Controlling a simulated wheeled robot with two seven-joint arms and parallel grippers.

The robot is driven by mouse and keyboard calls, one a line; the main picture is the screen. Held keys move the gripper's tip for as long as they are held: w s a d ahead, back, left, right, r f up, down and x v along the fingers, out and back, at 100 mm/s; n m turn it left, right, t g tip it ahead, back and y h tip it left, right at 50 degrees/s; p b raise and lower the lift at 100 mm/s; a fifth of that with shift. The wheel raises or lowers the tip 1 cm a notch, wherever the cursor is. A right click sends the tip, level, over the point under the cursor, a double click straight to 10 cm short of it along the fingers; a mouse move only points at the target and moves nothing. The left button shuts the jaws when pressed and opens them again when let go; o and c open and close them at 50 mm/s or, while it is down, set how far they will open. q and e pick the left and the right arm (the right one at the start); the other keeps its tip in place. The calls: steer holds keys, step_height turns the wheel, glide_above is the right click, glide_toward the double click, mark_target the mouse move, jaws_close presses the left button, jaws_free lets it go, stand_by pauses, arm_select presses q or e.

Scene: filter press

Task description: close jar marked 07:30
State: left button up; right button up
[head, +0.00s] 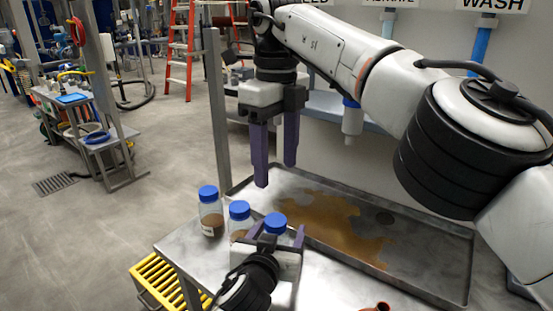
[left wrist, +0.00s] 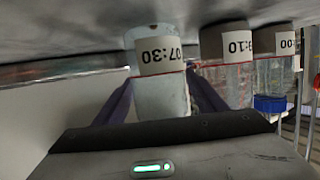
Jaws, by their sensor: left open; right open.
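The jar marked 07:30 (left wrist: 163,95) shows upside down in the left wrist view, between the fingers of my left gripper (left wrist: 160,82). In the head view it appears to be the rightmost blue-topped jar (head: 275,225). There my open left gripper (head: 277,234) has one finger on each side of it. Its blue lid (head: 275,219) sits at its top; I cannot tell whether it is tight. The gripper body hides the jar's top in the wrist view. My right gripper (head: 275,172) is open and empty, pointing down above the metal tray, beyond the jars.
Two more blue-lidded jars with brown contents, a middle one (head: 240,218) and a left one (head: 210,213), stand close beside it on the metal bench (head: 180,241). A rimmed tray (head: 455,283) with a brown puddle lies behind. A grey post (head: 217,110) rises by the bench.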

arm_select(q)
steer(key=v, duration=1)
steer(key=shift+a, duration=0.1)
